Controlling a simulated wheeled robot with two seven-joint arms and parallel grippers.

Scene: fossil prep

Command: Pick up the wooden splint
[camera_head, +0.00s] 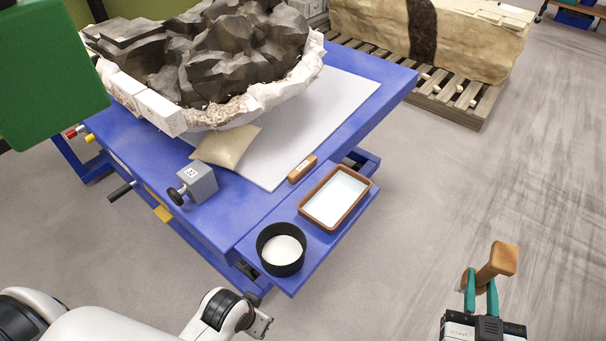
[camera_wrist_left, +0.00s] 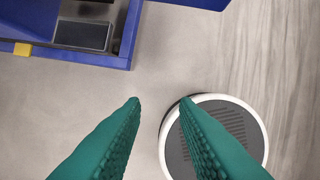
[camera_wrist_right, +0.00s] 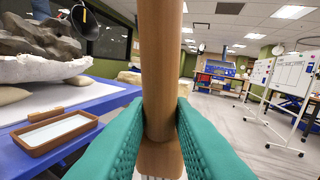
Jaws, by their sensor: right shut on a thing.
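My right gripper (camera_head: 480,292) is shut on a brown wooden tool (camera_head: 499,259) with a round handle, out over the floor to the right of the table. In the right wrist view, the tool's handle (camera_wrist_right: 160,70) stands upright between the green fingers, with pale stripes at its lower end. A small brown wooden bar (camera_head: 302,168), perhaps the splint, lies on the edge of the white board, apart from both grippers. It also shows in the right wrist view (camera_wrist_right: 40,114). My left gripper (camera_wrist_left: 160,102) is open and empty above the floor.
The blue table (camera_head: 225,215) carries a large dark fossil in a white jacket (camera_head: 235,60), a beige bag (camera_head: 228,147) and a grey block with a knob (camera_head: 198,183). A side shelf holds a brown-rimmed tray (camera_head: 312,214) and a black pot (camera_head: 263,258). A pallet (camera_head: 450,100) stands behind.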

